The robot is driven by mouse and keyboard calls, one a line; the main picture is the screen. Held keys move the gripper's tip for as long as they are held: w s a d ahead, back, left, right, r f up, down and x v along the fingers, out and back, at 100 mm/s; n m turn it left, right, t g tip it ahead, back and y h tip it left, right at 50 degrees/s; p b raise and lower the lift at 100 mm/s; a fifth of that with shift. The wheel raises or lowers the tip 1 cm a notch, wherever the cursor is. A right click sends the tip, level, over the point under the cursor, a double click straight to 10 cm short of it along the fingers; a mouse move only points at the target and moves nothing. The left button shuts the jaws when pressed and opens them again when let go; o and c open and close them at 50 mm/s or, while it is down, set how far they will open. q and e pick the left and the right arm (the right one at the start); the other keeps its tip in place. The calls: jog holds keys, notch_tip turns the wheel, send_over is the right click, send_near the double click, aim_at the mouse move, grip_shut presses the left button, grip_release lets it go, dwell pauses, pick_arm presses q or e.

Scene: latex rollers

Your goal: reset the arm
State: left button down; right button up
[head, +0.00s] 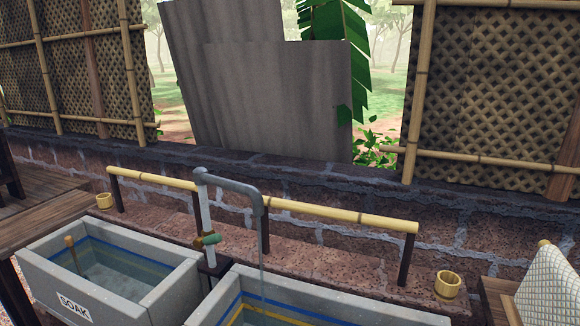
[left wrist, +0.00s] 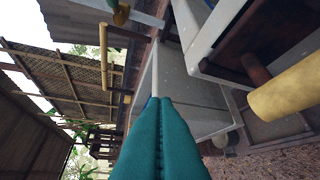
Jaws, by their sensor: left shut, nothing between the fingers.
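My left gripper (left wrist: 160,102) shows in the left wrist view as two teal fingers pressed together, with nothing between them. It points toward a pale grey trough (left wrist: 195,95) just beyond the fingertips; I cannot tell the distance. Neither gripper nor arm shows in the head view. My right gripper is in no view.
In the head view, a grey basin labelled SOAK (head: 35,283) stands at the left. A second basin (head: 400,318) sits under a grey pipe tap (head: 235,184). A bamboo rail (head: 340,213) runs behind them. Bamboo cups (head: 448,284) stand on the brick ledge. A yellow cylinder (left wrist: 290,95) is at right in the wrist view.

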pick_arm(q)
jog(key=s+d+f+n+g+h, duration=0.2)
jog(key=s+d+n+g, duration=0.15)
jog(key=s, duration=0.55)
jog(key=s+d+f+n+g+h, duration=0.1)
jog(key=s+d+f+n+g, duration=0.2)
jog(key=s, duration=0.6)
jog(key=s+d+f+n+g+h, duration=0.25)
jog(key=s+g, duration=0.25)
jog(key=s, duration=0.3)
notch_tip(320, 180, down, 23)
jog(key=s+a+f+g+p, duration=0.1)
jog(key=s+a+f+g, duration=0.1)
jog(key=s+f, duration=1.5)
jog(key=shift+s+a+y, duration=0.3)
jog(key=shift+a+y, duration=0.05)
jog(key=shift+a, duration=0.35)
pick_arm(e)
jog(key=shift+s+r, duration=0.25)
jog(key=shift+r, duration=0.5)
pick_arm(q)
jog(key=shift+f, duration=0.1)
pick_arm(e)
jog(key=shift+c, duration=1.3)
pick_arm(q)
jog(key=shift+w, duration=0.1)
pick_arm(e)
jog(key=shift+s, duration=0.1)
